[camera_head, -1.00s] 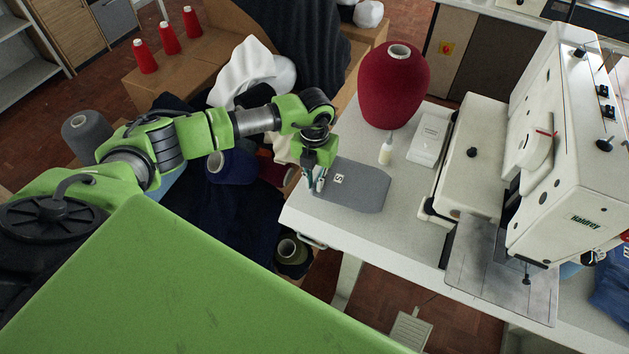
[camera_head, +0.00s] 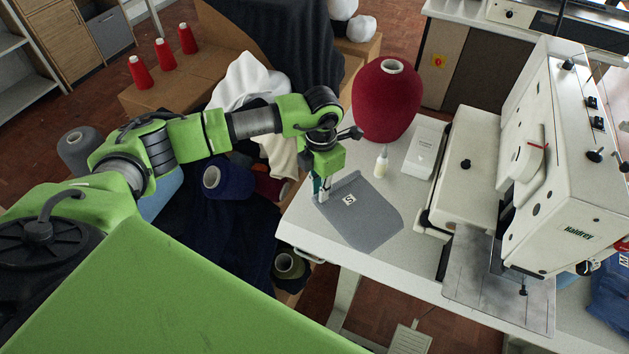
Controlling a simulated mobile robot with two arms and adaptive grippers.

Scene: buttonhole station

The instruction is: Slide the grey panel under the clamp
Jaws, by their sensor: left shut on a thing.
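The grey panel (camera_head: 366,223) lies flat on the white table, turned at an angle, with a white label marked S on it. My left gripper (camera_head: 321,192) is shut on the panel's left corner near the table's left edge. The clamp area of the white buttonhole machine (camera_head: 520,278) is at the right, above a metal plate (camera_head: 472,272). The panel is on the table left of this plate, apart from it. My right gripper is not in view.
A small white bottle (camera_head: 381,162), a white box (camera_head: 423,152) and a large red yarn cone (camera_head: 387,103) stand behind the panel. The table (camera_head: 312,231) is clear between panel and machine. Yarn cones and dark cloth lie left of the table.

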